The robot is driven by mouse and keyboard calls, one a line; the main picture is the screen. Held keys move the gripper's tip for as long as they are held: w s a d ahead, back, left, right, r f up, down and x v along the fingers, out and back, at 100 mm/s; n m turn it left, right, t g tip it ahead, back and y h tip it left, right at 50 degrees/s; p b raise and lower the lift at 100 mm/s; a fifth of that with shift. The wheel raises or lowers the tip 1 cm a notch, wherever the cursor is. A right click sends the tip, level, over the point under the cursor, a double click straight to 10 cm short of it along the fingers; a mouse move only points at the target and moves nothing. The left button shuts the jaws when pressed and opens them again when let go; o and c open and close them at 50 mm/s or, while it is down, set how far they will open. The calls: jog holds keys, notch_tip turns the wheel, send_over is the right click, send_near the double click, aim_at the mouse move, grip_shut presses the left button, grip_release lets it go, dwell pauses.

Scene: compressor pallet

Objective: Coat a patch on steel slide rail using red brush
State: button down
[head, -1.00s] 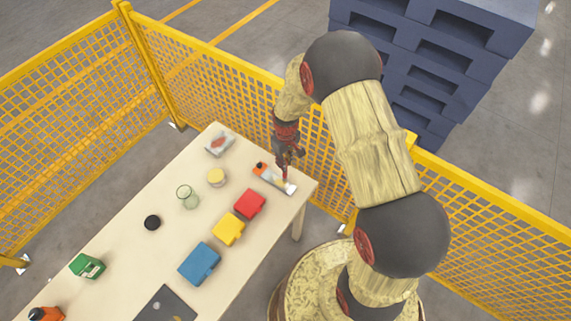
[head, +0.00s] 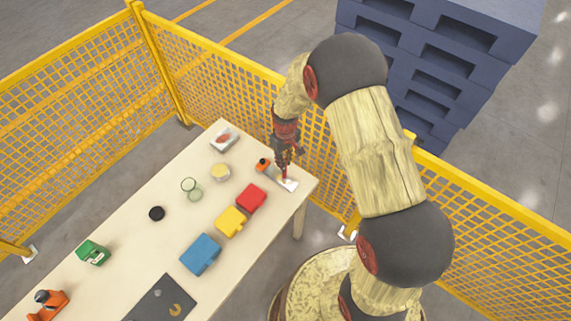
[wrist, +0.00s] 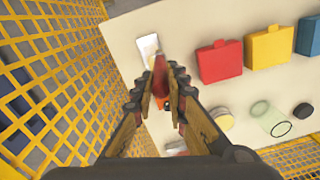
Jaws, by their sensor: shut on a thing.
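My gripper (head: 286,158) is shut on a red brush (head: 284,172) and holds it pointing down over the steel slide rail (head: 290,186). The brush handle also shows between the fingers in the wrist view (wrist: 159,67). The rail is a flat pale metal strip near the table's far right corner, and its bright end shows past the brush in the wrist view (wrist: 149,46). An orange part (head: 263,163) lies at its left end. The brush tip is at or just above the rail; contact cannot be told. My gripper hides the rail's middle.
Red (head: 251,198), yellow (head: 231,221) and blue (head: 201,254) boxes stand in a row on the table. A yellow-topped jar (head: 220,173), a glass (head: 191,191) and a black disc (head: 157,213) are further left. A yellow mesh fence (head: 223,76) runs close behind the table.

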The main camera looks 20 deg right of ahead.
notch_tip(320, 180, up, 2)
jog(key=shift+w+a+p, duration=0.1)
jog(key=shift+a+p, duration=0.05)
jog(key=shift+p, duration=0.25)
jog(key=shift+r+p, duration=0.65)
jog(key=shift+r, duration=0.7)
